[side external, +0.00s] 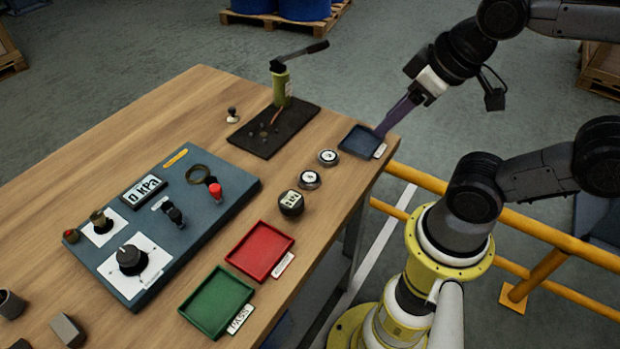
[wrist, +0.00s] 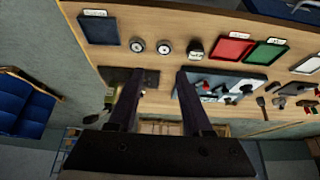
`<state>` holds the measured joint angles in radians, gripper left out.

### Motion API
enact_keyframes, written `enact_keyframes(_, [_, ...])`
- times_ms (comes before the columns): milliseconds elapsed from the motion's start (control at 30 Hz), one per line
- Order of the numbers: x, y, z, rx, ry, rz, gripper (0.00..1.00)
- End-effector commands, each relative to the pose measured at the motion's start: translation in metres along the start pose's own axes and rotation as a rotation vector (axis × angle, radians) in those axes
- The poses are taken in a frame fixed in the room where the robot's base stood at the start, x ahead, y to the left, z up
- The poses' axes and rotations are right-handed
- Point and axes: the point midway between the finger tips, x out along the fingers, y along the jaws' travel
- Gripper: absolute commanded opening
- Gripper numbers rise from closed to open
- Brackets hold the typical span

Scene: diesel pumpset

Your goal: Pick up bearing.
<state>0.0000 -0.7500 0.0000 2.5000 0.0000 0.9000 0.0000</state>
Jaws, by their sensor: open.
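No part can be told for certain as the bearing. Two small round silver-rimmed pieces with pale faces, a farther one (side external: 328,157) and a nearer one (side external: 309,179), sit on the wooden table near its right edge; they look like dials. They also show in the wrist view, as a left one (wrist: 137,46) and a right one (wrist: 164,47). A dark ring (side external: 198,174) lies on the blue-grey panel. My gripper (side external: 384,131) is above the table's far right corner, by the blue tray. In the wrist view my gripper (wrist: 156,73) is open, with nothing between its fingers.
A blue tray (side external: 358,141), a red tray (side external: 260,250) and a green tray (side external: 216,304) line the table edge. A dark round meter (side external: 291,203) stands between the dials and red tray. A hand pump (side external: 281,84) rises from a black mat (side external: 270,138). Yellow railing (side external: 550,239) stands beyond.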

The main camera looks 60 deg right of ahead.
Motion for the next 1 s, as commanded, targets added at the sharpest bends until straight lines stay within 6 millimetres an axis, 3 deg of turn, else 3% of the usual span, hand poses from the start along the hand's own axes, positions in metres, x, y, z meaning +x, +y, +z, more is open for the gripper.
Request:
enact_keyframes(300, [0.0000, 0.0000, 0.0000, 0.000, 0.000, 0.000, 0.50])
enact_keyframes(567, [0.0000, 0.0000, 0.0000, 0.000, 0.000, 0.000, 0.96])
enact_keyframes(867, [-0.0001, 0.0000, -0.0001, -0.010, 0.000, 0.000, 0.96])
enact_keyframes(1000, [-0.0005, 0.0000, 0.0004, -0.130, -0.003, 0.000, 0.96])
